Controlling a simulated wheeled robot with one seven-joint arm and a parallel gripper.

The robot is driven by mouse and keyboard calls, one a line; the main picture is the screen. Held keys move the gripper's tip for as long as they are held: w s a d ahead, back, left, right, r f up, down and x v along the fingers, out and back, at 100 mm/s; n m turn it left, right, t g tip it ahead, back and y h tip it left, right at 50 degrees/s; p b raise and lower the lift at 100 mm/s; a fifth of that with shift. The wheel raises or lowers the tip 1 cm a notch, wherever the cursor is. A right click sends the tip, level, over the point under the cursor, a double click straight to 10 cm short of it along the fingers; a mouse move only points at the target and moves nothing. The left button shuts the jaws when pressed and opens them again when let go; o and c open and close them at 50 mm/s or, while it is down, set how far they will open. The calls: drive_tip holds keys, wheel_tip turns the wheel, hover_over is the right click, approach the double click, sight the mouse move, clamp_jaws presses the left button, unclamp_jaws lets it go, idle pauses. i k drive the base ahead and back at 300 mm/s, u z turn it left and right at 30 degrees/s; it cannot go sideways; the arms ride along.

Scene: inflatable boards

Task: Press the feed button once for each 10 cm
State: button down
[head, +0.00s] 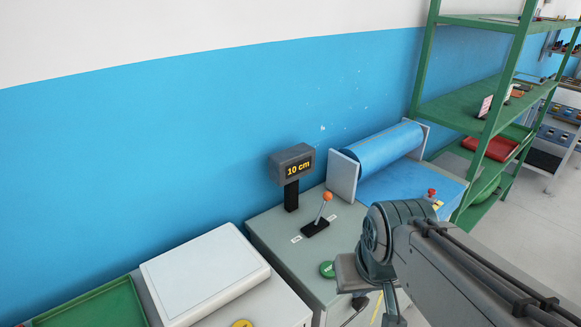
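A grey display box (291,162) on a black post reads "10 cm" in yellow. It stands at the back of a grey machine cabinet (278,238). A round green button (327,269) with a small white mark, too small to read, is near the front of the cabinet top. A wide blue roll (376,158) sits between two grey end plates, with blue sheet (412,178) in front of it. My arm comes in from the lower right and bends down just right of the green button. My gripper's fingers cannot be made out, nor whether they touch anything.
An orange-knobbed lever (327,196) stands between the display and the green button. A red knob (431,192) is by the sheet's right side. At left are a white slab (205,273), a green tray (95,308) and a yellow disc (242,323). Green shelving (470,108) stands right.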

sight(326, 271)
drive_tip(key=z, duration=1.05)
drive_tip(key=k, duration=0.9)
drive_tip(key=u, duration=0.7)
drive_tip(key=i, duration=0.5)
drive_tip(key=z, duration=0.05)
